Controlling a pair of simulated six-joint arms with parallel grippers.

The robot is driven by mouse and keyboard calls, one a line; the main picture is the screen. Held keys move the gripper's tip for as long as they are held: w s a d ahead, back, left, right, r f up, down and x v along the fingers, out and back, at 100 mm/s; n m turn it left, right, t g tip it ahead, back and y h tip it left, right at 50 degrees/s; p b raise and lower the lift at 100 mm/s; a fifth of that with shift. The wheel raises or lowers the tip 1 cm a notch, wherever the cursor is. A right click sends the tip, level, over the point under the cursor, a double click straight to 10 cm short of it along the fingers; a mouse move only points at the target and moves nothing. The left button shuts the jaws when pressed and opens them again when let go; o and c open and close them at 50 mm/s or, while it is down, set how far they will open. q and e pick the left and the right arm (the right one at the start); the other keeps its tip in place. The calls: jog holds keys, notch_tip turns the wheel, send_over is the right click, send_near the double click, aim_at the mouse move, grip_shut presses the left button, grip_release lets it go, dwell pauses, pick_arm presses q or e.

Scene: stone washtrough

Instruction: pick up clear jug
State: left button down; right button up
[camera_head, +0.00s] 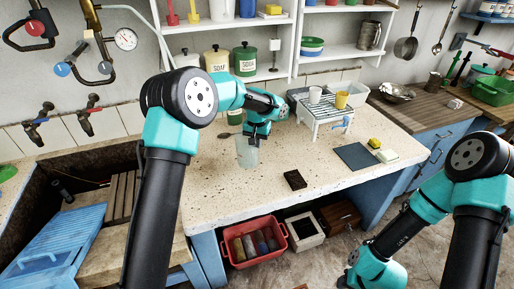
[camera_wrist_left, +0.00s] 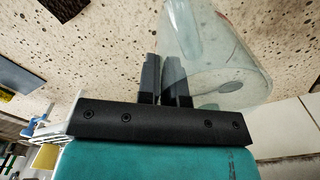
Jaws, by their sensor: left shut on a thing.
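The clear jug (camera_head: 247,153) stands on the speckled stone counter (camera_head: 215,190), in the middle of the head view. My left gripper (camera_head: 256,138) is at the jug's upper right side, shut on it. In the left wrist view the see-through jug (camera_wrist_left: 215,62) fills the upper right, and the two dark fingers (camera_wrist_left: 167,82) of my left gripper are close together at its side. What exactly they pinch is hard to see through the clear wall. My right arm shows at the lower right of the head view, but its fingertips cannot be made out.
A dark brown block (camera_head: 295,180) lies in front of the jug, and a grey-blue mat (camera_head: 355,157) is to the right. A white rack (camera_head: 325,110) with cups stands behind. Canisters (camera_head: 245,60) line the shelf. The front counter around the jug is mostly bare.

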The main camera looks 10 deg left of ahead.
pick_arm(q)
jog(key=s+d, duration=0.1)
jog(key=s, duration=0.7)
jog(key=s+d+r, duration=0.1)
jog(key=s+d, duration=0.1)
jog(key=s, duration=0.5)
jog(key=shift+s+d+r, duration=0.2)
jog(key=shift+s+d, duration=0.1)
jog(key=shift+s, duration=0.05)
